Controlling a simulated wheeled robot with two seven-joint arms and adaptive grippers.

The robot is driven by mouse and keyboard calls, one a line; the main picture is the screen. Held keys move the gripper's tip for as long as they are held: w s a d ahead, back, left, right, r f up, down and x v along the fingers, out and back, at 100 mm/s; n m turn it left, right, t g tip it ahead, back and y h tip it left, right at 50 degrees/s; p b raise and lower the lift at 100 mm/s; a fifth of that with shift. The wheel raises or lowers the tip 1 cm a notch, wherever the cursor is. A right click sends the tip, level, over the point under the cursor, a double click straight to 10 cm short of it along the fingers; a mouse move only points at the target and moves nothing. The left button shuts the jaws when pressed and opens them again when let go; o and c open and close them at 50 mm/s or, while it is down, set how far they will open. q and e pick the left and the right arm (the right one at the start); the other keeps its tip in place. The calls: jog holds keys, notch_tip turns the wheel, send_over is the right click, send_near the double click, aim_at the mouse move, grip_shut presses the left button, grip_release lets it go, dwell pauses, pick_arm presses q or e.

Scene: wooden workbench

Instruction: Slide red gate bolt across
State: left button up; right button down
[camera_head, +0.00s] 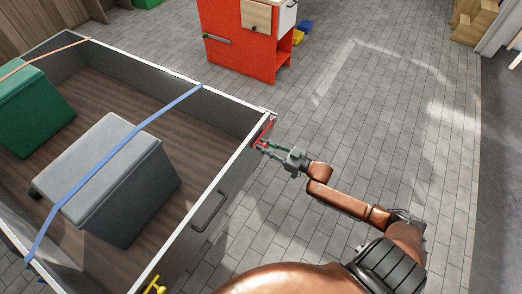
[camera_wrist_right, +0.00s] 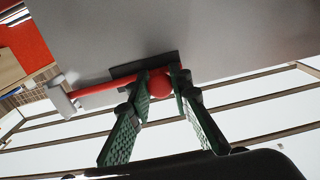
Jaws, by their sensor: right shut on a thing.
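The red gate bolt (camera_head: 264,131) is at the far right corner of the trailer's gate (camera_head: 225,190), on its outer face. In the right wrist view its red rod (camera_wrist_right: 95,94) runs left toward a pale grey bracket (camera_wrist_right: 61,101), and a round red knob (camera_wrist_right: 158,86) shows at the fingertips. My right gripper (camera_head: 264,147) has its green fingers (camera_wrist_right: 166,82) closed around the bolt's knob. Part of the bolt is hidden behind the fingers and a dark plate. My left gripper is not in view.
The trailer bed holds a grey box (camera_head: 105,170) under a blue strap (camera_head: 125,140) and a green box (camera_head: 32,110). A dark handle (camera_head: 208,211) sticks out from the gate. A yellow fitting (camera_head: 155,285) is at the near corner. A red cabinet (camera_head: 240,55) stands beyond. The paved floor at right is clear.

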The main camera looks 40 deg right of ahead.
jog(key=c, duration=1.9)
grip_release()
jog(key=shift+d, duration=0.35)
jog(key=shift+o, duration=0.7)
jog(key=shift+a, duration=0.1)
jog(key=v, duration=1.2)
jog(key=shift+w+a, duration=0.1)
